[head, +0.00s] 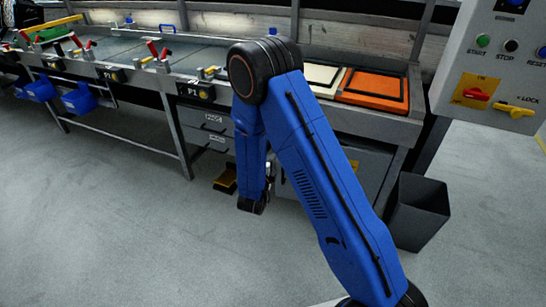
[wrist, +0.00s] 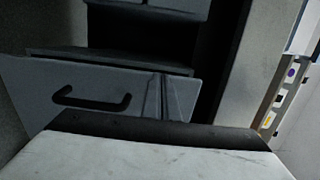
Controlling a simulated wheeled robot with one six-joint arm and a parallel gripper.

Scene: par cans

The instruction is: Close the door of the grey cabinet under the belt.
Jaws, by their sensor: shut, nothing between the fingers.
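The grey cabinet (head: 208,130) stands under the belt, left of my forearm in the head view, with dark handles on its front. In the wrist view, a grey front panel (wrist: 40,95) with a black bar handle (wrist: 92,98) stands out from the dark opening behind it, below other grey fronts (wrist: 125,25). My gripper (head: 268,172) is low in front of the cabinets in the head view, partly hidden by my blue wrist. It is shut and empty. A pale block with a black edge fills the bottom of the wrist view; contact with the panel cannot be told.
A dark bin (head: 418,215) stands on the floor at right. An orange tray (head: 372,88) lies on the bench, and a control panel (head: 495,65) is at upper right. The floor at left is clear.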

